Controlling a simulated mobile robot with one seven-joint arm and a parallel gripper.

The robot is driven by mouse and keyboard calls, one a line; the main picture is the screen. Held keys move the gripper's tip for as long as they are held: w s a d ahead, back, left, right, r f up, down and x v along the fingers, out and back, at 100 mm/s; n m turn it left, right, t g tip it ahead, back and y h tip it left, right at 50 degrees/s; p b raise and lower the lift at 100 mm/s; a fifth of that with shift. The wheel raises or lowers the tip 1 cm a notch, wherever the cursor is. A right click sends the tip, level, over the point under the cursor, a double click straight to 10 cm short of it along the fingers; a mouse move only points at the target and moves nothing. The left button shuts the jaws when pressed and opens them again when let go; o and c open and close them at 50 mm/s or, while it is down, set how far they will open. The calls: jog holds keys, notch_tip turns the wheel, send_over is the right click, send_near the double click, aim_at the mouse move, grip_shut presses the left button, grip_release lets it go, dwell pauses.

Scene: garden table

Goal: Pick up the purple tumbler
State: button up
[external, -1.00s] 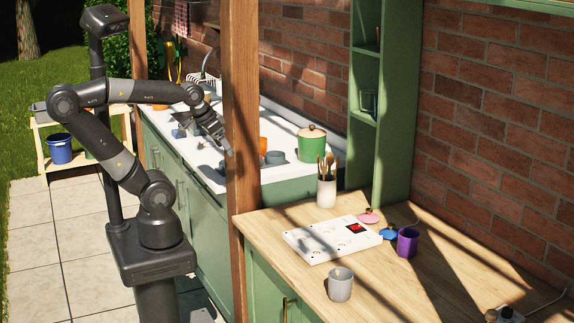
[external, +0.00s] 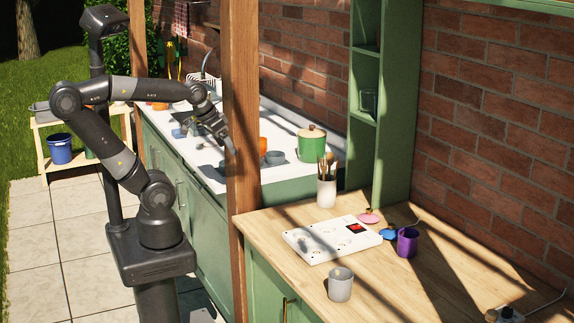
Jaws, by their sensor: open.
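The purple tumbler (external: 407,243) stands upright on the wooden counter (external: 400,290), at the right of the external view. It is close to a blue lid (external: 388,234). My gripper (external: 225,142) is far to the left of the tumbler, above the white sink counter and beside the wooden post. It is open, and the post partly hides its tips. I see nothing held in it.
A white hob (external: 318,243), a grey cup (external: 340,285), a pink lid (external: 368,217) and a utensil holder (external: 326,190) stand near the tumbler. The wooden post (external: 241,120) rises between my gripper and the tumbler. A green pot (external: 311,145) stands behind.

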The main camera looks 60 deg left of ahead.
jog(key=w+d+r+n+g+h, duration=0.25)
jog(key=w+d+n, duration=0.45)
jog(key=w+d, duration=0.55)
jog(key=n+g+h, duration=0.2)
jog(key=n+h, duration=0.2)
jog(key=n, duration=0.9)
send_over(414, 253)
jog(key=a, duration=0.9)
notch_tip(414, 253, down, 16)
jog(key=x, duration=0.6)
jog(key=s+x, duration=0.1)
jog(key=x, duration=0.3)
jog(key=shift+d, duration=0.2)
jog(key=shift+c, duration=0.5)
jog(key=c, duration=1)
jog(key=shift+o, duration=0.2)
jog(key=shift+r, duration=0.1)
